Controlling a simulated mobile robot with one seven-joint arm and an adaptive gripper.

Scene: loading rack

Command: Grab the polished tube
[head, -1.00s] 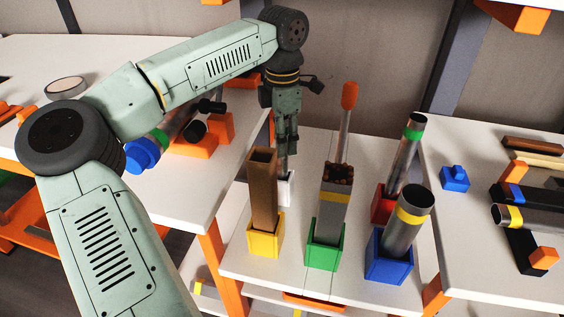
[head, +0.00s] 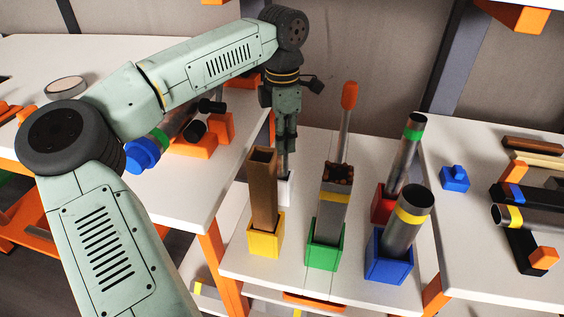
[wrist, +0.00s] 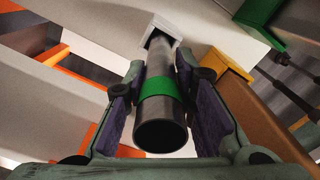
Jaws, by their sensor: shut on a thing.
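A dark polished metal tube with a green band (wrist: 165,97) stands in a small white holder (wrist: 160,34) in the wrist view. My gripper (wrist: 165,105) has a finger on either side of the tube and is shut on it near its open end. In the head view my gripper (head: 286,146) points down above the white holder (head: 286,188), behind the brown square tube. Most of the held tube is hidden there by the fingers and the brown tube.
A brown square tube (head: 263,190) stands in a yellow holder (head: 264,236) close in front. A grey square tube (head: 332,211) stands in a green holder (head: 323,247). A green-banded tube (head: 402,156) is in a red holder, a yellow-banded one (head: 405,225) in a blue holder.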

